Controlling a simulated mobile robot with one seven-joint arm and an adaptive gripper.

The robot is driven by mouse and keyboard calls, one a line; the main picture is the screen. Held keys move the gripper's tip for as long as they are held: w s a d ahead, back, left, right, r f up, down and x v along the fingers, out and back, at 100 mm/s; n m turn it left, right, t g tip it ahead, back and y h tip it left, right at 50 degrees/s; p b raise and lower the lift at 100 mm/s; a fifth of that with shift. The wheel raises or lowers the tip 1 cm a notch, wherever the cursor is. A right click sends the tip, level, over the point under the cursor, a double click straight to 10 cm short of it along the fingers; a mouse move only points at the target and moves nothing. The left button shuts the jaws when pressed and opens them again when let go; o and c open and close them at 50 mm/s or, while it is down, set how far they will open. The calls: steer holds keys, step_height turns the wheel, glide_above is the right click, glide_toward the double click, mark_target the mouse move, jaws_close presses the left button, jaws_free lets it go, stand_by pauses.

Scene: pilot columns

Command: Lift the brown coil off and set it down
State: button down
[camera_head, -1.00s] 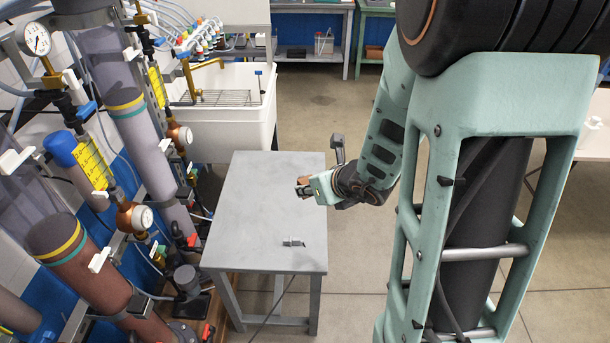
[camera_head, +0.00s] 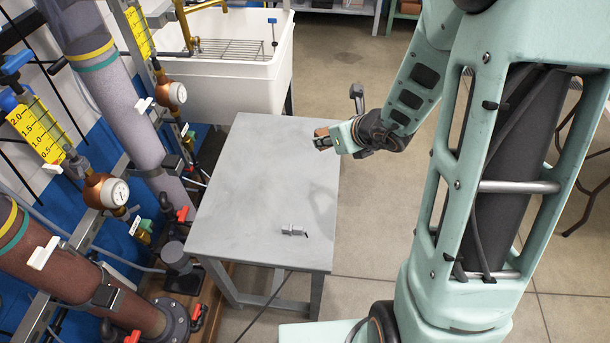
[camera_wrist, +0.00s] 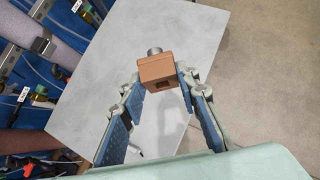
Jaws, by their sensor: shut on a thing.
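The brown coil (camera_wrist: 160,72) is a small box-shaped block with a dark opening in its near face. A short grey metal cylinder shows at its far end in the wrist view. My gripper (camera_wrist: 163,76) is shut on the coil, with one blue-padded finger on each side. In the head view my gripper (camera_head: 322,142) holds the coil (camera_head: 321,131) above the far right part of the grey table (camera_head: 235,200). A small grey metal fitting (camera_head: 294,230) lies on the table, nearer to me and apart from the coil.
Pipes with gauges (camera_head: 113,192) and yellow scales stand close along the table's left side. A white sink (camera_head: 225,80) stands behind the table. Most of the tabletop is bare, and the floor to its right is open.

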steer(key=shift+n+g+y, duration=0.3)
steer(key=shift+n+y, duration=0.4)
steer(key=shift+n, duration=0.2)
steer(key=shift+w+a+f+b, duration=0.6)
steer(key=shift+a+f+b, duration=0.4)
steer(key=shift+f+b, duration=2)
steer(key=shift+w+a+f+b, duration=0.8)
steer(key=shift+f+b, duration=1.35)
steer(key=shift+f, duration=1.7)
steer(key=shift+w+a+f+b, duration=0.4)
steer(key=shift+a+f+b, duration=0.8)
steer(key=shift+f+b, duration=1.8)
steer(key=shift+f+p, duration=0.35)
steer(key=shift+p, duration=0.1)
steer(key=c, duration=1.4)
jaws_free()
steer(key=v, duration=1.2)
